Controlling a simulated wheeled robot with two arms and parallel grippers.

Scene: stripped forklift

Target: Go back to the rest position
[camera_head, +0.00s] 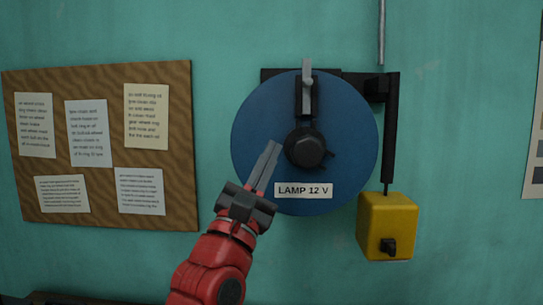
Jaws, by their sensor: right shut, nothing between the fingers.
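My right gripper (270,155) is red and black with thin grey fingers. It points up and to the right, and its fingers are together with nothing between them. Its fingertips show in front of the lower left part of a round blue disc (258,120) on the wall, just left of the dark central knob (308,148). I cannot tell whether they touch the disc. A white label (303,191) reading "LAMP 12 V" sits low on the disc. A dark lever with a grey tip (307,88) stands upright above the knob. My left gripper is not in view.
A cork board (105,185) with several paper sheets hangs on the teal wall at the left. A yellow box (388,215) with a black knob hangs from a dark bracket (390,140) right of the disc. A grey pipe (382,35) runs above. A chart (535,125) is at the right edge.

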